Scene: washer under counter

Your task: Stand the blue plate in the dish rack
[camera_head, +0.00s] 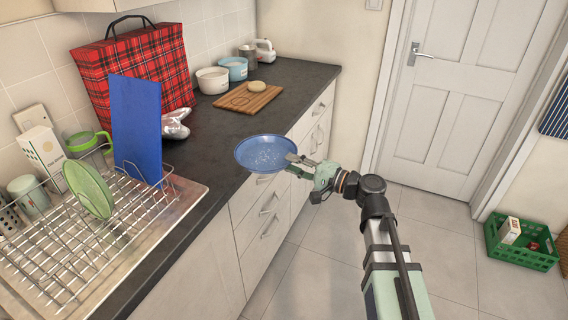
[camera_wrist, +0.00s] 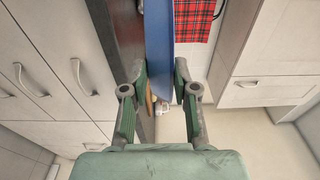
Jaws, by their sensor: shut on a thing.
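The blue plate (camera_head: 265,152) is held roughly flat, face up, near the counter's front edge in the head view. My gripper (camera_head: 297,162) is shut on the plate's right rim. In the wrist view the plate (camera_wrist: 159,40) shows edge-on between the two fingers of my gripper (camera_wrist: 162,88). The wire dish rack (camera_head: 85,245) stands on the counter at the lower left, apart from the plate. A green plate (camera_head: 88,190) stands tilted in the rack, and a blue rectangular board (camera_head: 137,130) stands upright at its far end.
A red plaid bag (camera_head: 135,60), a silver object (camera_head: 176,123), a wooden board (camera_head: 248,97) and bowls (camera_head: 212,80) are on the dark counter (camera_head: 210,160). A white carton (camera_head: 42,152) and green mug (camera_head: 88,142) stand behind the rack. A green crate (camera_head: 520,250) is on the floor.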

